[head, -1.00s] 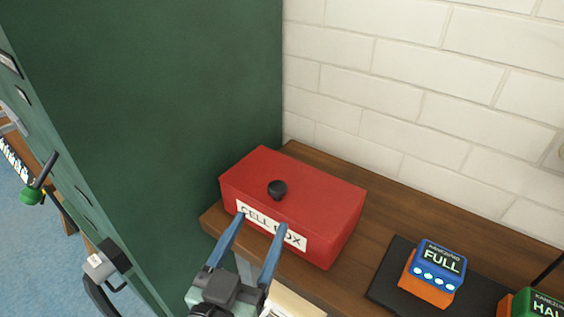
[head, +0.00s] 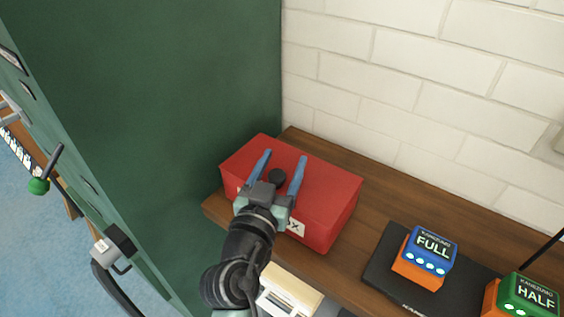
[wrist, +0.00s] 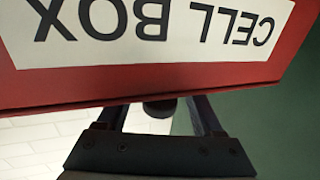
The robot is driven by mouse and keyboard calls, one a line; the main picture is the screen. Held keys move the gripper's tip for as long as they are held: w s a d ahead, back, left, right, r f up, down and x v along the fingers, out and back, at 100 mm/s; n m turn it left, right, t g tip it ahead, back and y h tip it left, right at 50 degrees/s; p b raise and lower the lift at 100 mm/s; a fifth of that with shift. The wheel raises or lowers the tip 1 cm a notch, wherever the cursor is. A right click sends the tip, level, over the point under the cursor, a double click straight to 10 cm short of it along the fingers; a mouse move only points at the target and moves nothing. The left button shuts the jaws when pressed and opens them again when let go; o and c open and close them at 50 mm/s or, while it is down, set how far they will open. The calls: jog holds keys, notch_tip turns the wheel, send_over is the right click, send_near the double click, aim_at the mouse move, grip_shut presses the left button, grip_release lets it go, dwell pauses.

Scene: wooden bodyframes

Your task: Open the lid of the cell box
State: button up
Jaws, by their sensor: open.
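The red cell box (head: 332,199) sits on the wooden shelf in the head view, its lid closed. Its white label (wrist: 150,32) reads CELL BOX upside down in the wrist view. A round black knob (head: 278,177) stands on top of the lid; it also shows in the wrist view (wrist: 159,108). My gripper (head: 285,157) is open above the lid, its two blue fingers on either side of the knob. I cannot tell whether the fingers touch the knob or the lid. My gripper's body hides part of the box front and label.
A dark green cabinet side (head: 165,110) rises left of the box, and a white brick wall (head: 400,85) stands behind. Bare wood lies between.

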grip_shut()
dwell(1.4)
